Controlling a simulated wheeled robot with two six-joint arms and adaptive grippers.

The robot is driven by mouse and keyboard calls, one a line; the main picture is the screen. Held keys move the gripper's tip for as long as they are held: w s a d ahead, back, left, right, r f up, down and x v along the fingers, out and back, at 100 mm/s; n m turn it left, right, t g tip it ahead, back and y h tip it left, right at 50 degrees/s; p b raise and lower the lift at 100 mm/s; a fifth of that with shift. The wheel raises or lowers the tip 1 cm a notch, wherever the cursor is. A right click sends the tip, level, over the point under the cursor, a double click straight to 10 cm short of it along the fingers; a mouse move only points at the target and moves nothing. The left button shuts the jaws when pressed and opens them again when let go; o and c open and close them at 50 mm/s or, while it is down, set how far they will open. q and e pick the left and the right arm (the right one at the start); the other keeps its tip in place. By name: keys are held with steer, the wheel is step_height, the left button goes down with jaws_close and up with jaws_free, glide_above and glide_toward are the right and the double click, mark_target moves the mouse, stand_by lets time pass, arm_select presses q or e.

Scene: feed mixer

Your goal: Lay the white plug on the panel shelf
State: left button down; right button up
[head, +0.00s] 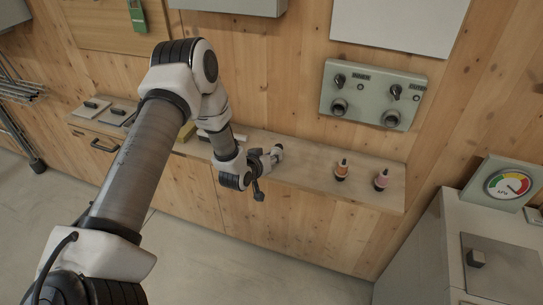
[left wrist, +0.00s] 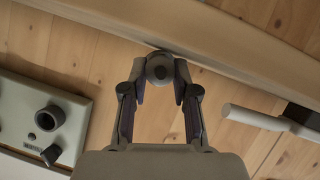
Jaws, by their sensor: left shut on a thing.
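My left gripper (head: 268,160) is shut on a small plug with a round end (head: 278,150), at the middle of the wooden shelf (head: 310,171). In the left wrist view the plug's round, greyish end (left wrist: 160,69) sits between the two fingertips of the left gripper (left wrist: 160,80). The fingers hide part of the plug. The plug overlaps the shelf in the head view; I cannot tell whether it touches the shelf. The grey-green control panel (head: 371,94) hangs on the wall above the shelf, and also shows in the left wrist view (left wrist: 45,118). My right gripper is not in view.
A white-handled tool (left wrist: 252,117) lies beside the gripper in the left wrist view. The shelf between gripper and orange bottle is clear. A gauge box (head: 505,183) is at right.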

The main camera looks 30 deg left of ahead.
arm_select(q)
steer(key=shift+f, duration=0.15)
steer(key=c, duration=1.2)
jaws_free()
steer(key=shift+s+r, duration=0.2)
steer(key=shift+r, duration=0.05)
steer(key=b+v, duration=0.2)
steer(key=v, duration=1)
steer(key=s+d+f+m+g+h, duration=0.1)
steer(key=s+d+f+g, duration=0.3)
steer(key=f, duration=0.3)
steer(key=s+d+f+m+g+h, duration=0.1)
steer(key=s+d+f+m+g, duration=0.1)
steer(key=s+d+f, duration=0.35)
steer(key=s+d+f+g, duration=0.1)
steer(key=s+f+g, duration=0.1)
steer(key=s, duration=0.3)
steer(key=s+d+f+m+g, duration=0.1)
steer(key=s+f+g, duration=0.1)
steer(key=s, duration=0.4)
steer(key=s+d+f+g+y, duration=0.1)
steer(key=s+f+g, duration=0.1)
steer(key=s+f, duration=0.2)
steer(key=shift+s+d+g, duration=0.15)
steer(key=shift+s+d, duration=0.05)
steer(key=shift+s, duration=0.3)
steer(key=shift+s+d+g, duration=0.15)
steer(key=shift+s, duration=0.3)
